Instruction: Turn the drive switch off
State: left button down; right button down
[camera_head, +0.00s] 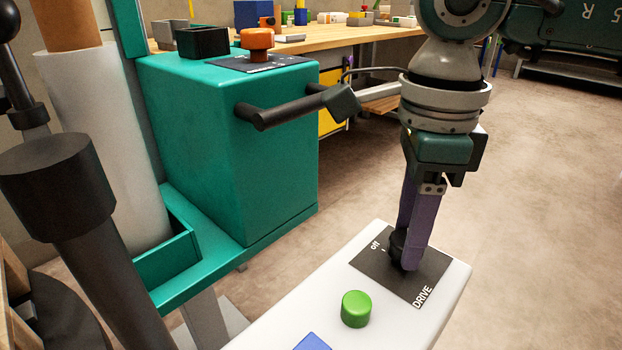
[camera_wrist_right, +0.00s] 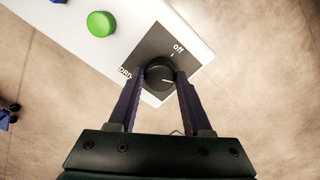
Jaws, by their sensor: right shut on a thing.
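The drive switch is a black rotary knob (camera_head: 396,243) on a dark plate (camera_head: 372,268) marked "off" and "DRIVE", set on a white panel (camera_head: 284,325). My right gripper (camera_head: 406,258) points down over the plate, its purple fingers shut on the knob. In the right wrist view the fingers (camera_wrist_right: 158,84) sit on either side of the knob (camera_wrist_right: 158,70). A pale line on the knob points to the right in that view, away from the tick beside the "off" label. The fingers hide part of the "DRIVE" lettering there. My left gripper is not in view.
A green round button (camera_head: 356,309) and a blue piece (camera_head: 312,342) are on the same panel. Behind stands a teal cabinet (camera_head: 215,140) with a black handle (camera_head: 290,106) and an orange knob (camera_head: 257,41). A wooden workbench (camera_head: 345,35) is farther back. Open floor lies at right.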

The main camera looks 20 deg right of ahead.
jog(key=n+b, duration=0.1)
jog(key=n, duration=0.2)
jog(key=shift+n, duration=0.3)
jog(key=n+b, duration=0.1)
jog(key=n, duration=0.2)
jog(key=shift+n+b, duration=0.3)
jog(key=shift+b, duration=0.05)
jog(key=n+b, duration=0.1)
jog(key=n, duration=0.2)
jog(key=shift+n, duration=0.4)
jog(key=shift+n+b, duration=0.4)
jog(key=shift+n, duration=0.3)
jog(key=shift+c, duration=1.7)
grip_release()
jog(key=shift+r, duration=0.15)
